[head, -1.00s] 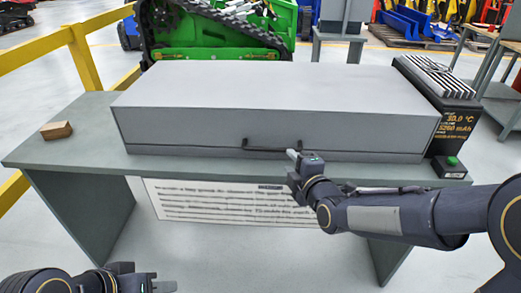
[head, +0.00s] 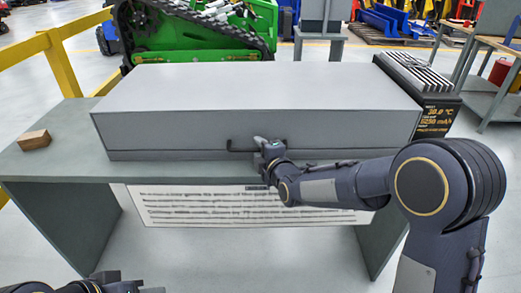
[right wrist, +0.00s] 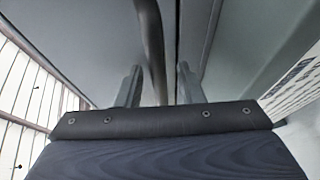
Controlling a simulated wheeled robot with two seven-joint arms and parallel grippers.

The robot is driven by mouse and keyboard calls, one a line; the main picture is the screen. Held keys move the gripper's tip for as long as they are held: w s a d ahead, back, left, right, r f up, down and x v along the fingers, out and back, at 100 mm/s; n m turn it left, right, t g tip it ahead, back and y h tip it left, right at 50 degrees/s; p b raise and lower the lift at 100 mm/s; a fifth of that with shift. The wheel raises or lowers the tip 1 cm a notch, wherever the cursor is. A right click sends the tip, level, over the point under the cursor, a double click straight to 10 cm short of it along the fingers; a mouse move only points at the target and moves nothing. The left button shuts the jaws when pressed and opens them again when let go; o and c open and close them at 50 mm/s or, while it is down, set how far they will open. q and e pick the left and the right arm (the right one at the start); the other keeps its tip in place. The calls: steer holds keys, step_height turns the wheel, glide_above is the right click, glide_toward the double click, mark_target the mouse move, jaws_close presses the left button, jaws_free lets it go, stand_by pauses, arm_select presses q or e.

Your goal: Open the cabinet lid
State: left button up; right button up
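The grey cabinet (head: 250,95) lies long and low on a table, its lid down. A dark bar handle (head: 240,147) is on its front face. My right gripper (head: 264,142) is at the right part of the handle. In the right wrist view the handle (right wrist: 152,40) runs between the two fingers of the right gripper (right wrist: 158,84), with a gap showing, so they look open around it. My left gripper (head: 140,288) is at the bottom left edge, mostly cut off, away from the cabinet; its opening cannot be made out.
The grey-green table (head: 60,160) carries a small wooden block (head: 34,140) at left and a black battery-like unit (head: 435,110) with a display at right. A white text panel (head: 240,208) hangs below the front edge. A yellow railing (head: 62,70) stands at left.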

jaws_close()
